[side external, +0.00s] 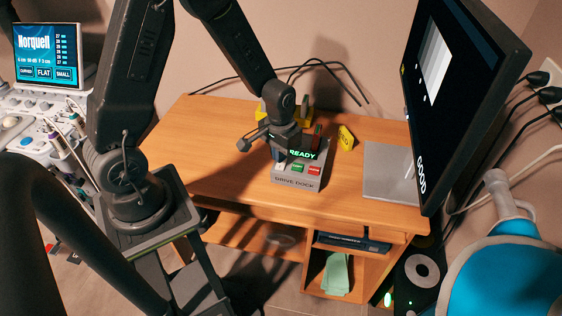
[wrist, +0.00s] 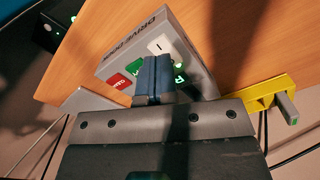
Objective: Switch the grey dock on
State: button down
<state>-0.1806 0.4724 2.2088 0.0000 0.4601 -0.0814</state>
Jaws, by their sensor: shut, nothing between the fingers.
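The grey dock (side external: 297,184), labelled DRIVE DOCK, sits on the wooden desk. Its display glows green and reads READY in the side view. It has a white, a green (side external: 298,168) and a red button (side external: 314,170) along its front. In the wrist view the dock (wrist: 190,30) shows its white button (wrist: 160,46) and red button (wrist: 119,81). My gripper (side external: 279,154) is over the dock's left part, fingers shut and empty. The fingers (wrist: 153,62) hide part of the dock's top in the wrist view. I cannot tell whether they touch it.
A yellow tag (side external: 346,138) stands right of the dock. A yellow bracket with a grey lever (wrist: 262,95) is near the dock. A large monitor (side external: 455,90) stands at the right on a grey base (side external: 388,178). Black cables lie behind. The desk's left part (side external: 200,150) is clear.

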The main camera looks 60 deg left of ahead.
aim_at(280, 166)
jog(key=shift+r, duration=2.3)
jog(key=shift+r, duration=0.2)
jog(key=s+d+r+m+t, duration=0.1)
jog(key=s+d+r+t, duration=0.1)
jog(key=s+r, duration=0.5)
jog(key=s+d+r+m+t, duration=0.2)
jog(key=s+r, duration=0.4)
jog(key=r, duration=0.6)
jog(key=shift+s+d+r+t, duration=0.35)
jog(key=shift+d+t, duration=0.45)
jog(key=shift+d, duration=0.3)
